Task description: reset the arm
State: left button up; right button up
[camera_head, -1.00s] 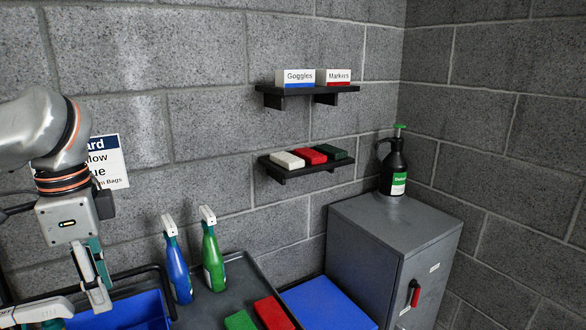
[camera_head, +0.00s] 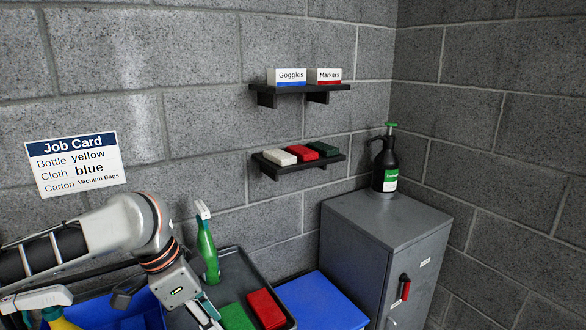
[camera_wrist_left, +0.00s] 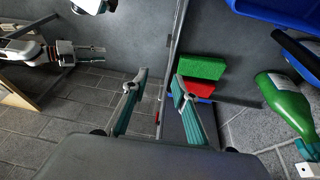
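My left arm reaches in from the left in the head view. Its gripper (camera_head: 208,312) points down beside the green pad (camera_head: 236,318) on the dark tray. In the left wrist view the two teal fingers of my left gripper (camera_wrist_left: 158,92) stand apart with nothing between them. The green pad (camera_wrist_left: 202,67) and red pad (camera_wrist_left: 199,89) lie beyond the fingers. My right gripper (camera_wrist_left: 90,50) shows small at the left of the left wrist view; its finger gap is too small to judge. It is outside the head view.
A green spray bottle (camera_head: 208,250) stands on the tray (camera_head: 240,270) close to my left arm. A yellow bottle (camera_head: 62,323) is at bottom left. A grey cabinet (camera_head: 385,225) bears a black bottle (camera_head: 384,165). Wall shelves and a job card (camera_head: 75,164) are behind.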

pick_arm(q)
jog(key=w+d+f+n+t+h, duration=0.25)
jog(key=d+f+h, duration=0.25)
jog(key=d+f, duration=0.6)
notch_tip(320, 180, down, 6)
jog(key=n+t, duration=0.2)
jog(key=t, duration=0.2)
jog(key=s+a+f+n+t+y, duration=0.2)
jog(key=s+a+f+n+y, duration=0.2)
jog(key=s+a+f, duration=1.4)
jog(key=y, duration=0.2)
jog(key=shift+f+t+y, duration=0.35)
jog(key=shift+f+y, duration=0.05)
